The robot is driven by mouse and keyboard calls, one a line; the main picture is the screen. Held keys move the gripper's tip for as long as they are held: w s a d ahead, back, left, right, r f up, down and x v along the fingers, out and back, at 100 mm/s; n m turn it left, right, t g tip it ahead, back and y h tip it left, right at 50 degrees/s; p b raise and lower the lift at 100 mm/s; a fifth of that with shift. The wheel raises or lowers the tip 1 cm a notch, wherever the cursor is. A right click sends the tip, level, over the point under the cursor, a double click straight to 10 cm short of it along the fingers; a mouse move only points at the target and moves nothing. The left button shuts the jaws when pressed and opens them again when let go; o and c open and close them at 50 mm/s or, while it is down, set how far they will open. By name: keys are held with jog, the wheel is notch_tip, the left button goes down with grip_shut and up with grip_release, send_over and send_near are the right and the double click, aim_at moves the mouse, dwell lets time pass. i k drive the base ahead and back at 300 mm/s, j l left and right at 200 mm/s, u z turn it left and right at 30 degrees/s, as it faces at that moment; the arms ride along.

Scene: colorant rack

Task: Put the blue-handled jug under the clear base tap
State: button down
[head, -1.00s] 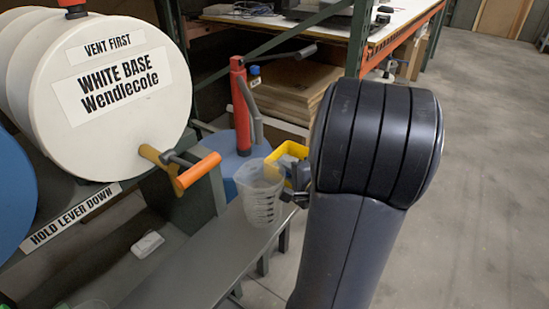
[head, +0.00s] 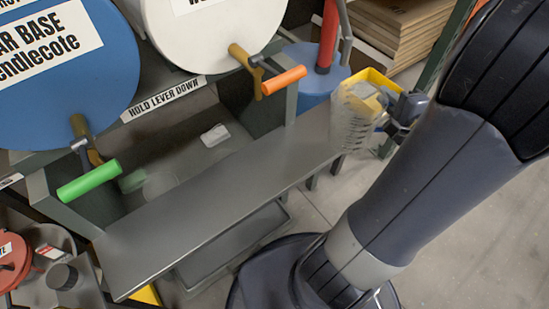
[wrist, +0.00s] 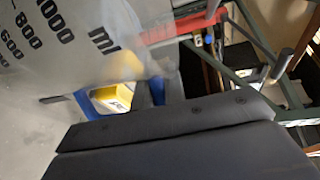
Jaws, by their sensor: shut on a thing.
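My gripper (head: 398,118) is shut on a clear jug (head: 350,125) with printed measuring marks, held near the right end of the grey ledge. In the wrist view the jug (wrist: 75,45) fills the upper left, with blue parts of its handle at the jaws. The fingertips are partly hidden. The blue drum (head: 85,50) at upper left has a label partly cut off, ending "AR BASE"; its tap (head: 82,135) has a green lever (head: 90,180). The jug is well to the right of this tap. I cannot tell whether the jug touches the ledge.
The white drum (head: 215,40) has a tap (head: 245,65) with an orange lever (head: 284,80), between the jug and the green lever. The grey ledge (head: 210,200) is bare along its middle. A blue drum with a red pump (head: 325,40) stands behind the jug.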

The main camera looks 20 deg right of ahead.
aim_at(168, 224)
jog(key=k+j+u, duration=0.1)
jog(key=u, duration=0.2)
jog(key=k+j+u, duration=0.1)
jog(key=j+u, duration=0.55)
jog(key=j, duration=0.15)
jog(key=i+j+u, duration=0.3)
jog(key=j, duration=0.15)
jog(key=k+j+z, duration=0.15)
jog(key=i+l, duration=0.05)
